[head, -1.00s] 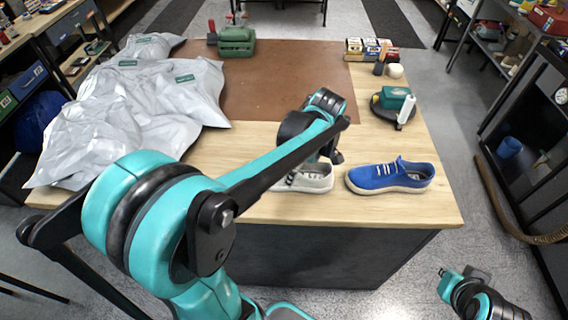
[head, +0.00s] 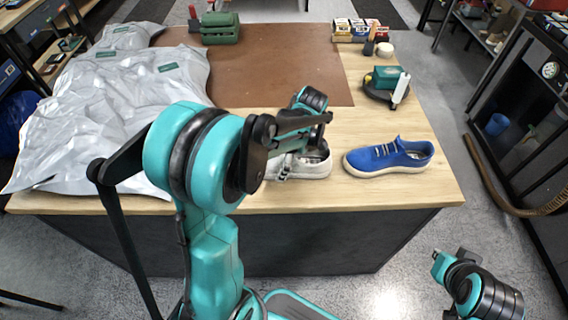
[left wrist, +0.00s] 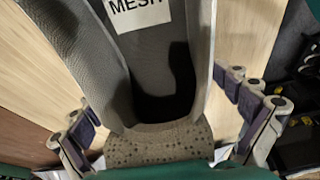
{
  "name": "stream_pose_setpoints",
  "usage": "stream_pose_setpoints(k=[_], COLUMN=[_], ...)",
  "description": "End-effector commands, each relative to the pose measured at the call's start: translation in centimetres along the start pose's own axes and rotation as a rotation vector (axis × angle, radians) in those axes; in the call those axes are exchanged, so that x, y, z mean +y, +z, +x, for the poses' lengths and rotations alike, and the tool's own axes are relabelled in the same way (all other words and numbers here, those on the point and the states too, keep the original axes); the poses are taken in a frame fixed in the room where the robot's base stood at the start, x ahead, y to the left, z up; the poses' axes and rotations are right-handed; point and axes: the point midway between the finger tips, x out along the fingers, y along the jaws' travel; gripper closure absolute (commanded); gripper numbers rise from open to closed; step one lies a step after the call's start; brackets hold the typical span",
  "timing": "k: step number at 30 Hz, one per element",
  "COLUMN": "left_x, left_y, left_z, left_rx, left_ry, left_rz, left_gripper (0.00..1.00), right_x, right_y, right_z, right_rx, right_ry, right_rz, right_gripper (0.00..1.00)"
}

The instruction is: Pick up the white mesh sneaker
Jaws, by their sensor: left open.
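The white mesh sneaker (head: 308,171) stands upright on the wooden table near its front edge, partly hidden behind my left arm. In the left wrist view its grey opening (left wrist: 178,60) fills the middle, with a label reading "MESH" inside. My left gripper (left wrist: 165,130) is open, with one finger on each side of the sneaker and a visible gap at both sides. In the head view the left gripper is over the sneaker and its fingertips are hidden. My right gripper (head: 446,263) is off the table at the lower right; its jaws are too unclear to judge.
A blue sneaker (head: 388,158) stands just right of the white one. Grey plastic bags (head: 100,120) cover the table's left side. A brown mat (head: 265,75) lies behind. A teal-topped tool (head: 386,78) and small boxes (head: 362,28) stand at the back right.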

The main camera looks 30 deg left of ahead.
Motion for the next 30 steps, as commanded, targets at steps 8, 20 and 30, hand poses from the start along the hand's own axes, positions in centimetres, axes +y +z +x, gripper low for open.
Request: stream_pose_setpoints(k=[8, 20, 30], left_x=[0.0, 0.0, 0.0], left_y=[0.0, 0.0, -1.0], left_z=[-0.1, -0.1, -3.3], left_rx=[0.000, 0.000, 0.000], left_ry=[0.000, 0.000, 0.000], left_rz=[0.001, 0.000, 0.000], left_gripper=[0.26, 0.62, 0.62], right_x=[0.0, 0.0, 0.0], right_y=[-0.1, -0.1, -1.0], right_z=[-0.1, -0.1, -1.4], right_rx=[0.000, 0.000, 0.000], right_ry=[0.000, 0.000, 0.000], right_rz=[0.000, 0.000, 0.000], right_gripper=[1.00, 1.00, 1.00])
